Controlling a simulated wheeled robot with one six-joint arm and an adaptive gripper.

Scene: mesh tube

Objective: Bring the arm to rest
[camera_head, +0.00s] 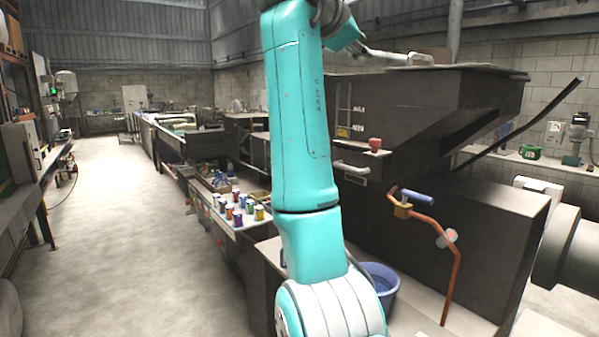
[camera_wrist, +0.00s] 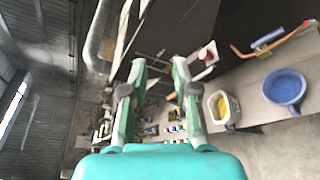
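My gripper (camera_wrist: 160,77) shows in the wrist view with its two fingers spread apart. It is open, and nothing is seen between the fingers. In the head view my teal arm rises through the middle of the picture and bends over to the right at the top. I cannot clearly make out the gripper there. The task names no other object.
Several coloured cans (camera_head: 239,211) stand on a low bench left of my arm. A red cup (camera_head: 375,143) sits on a small ledge of the dark machine (camera_head: 400,110). A blue bucket (camera_head: 383,275) and a copper pipe (camera_head: 456,265) are at right. The left floor is clear.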

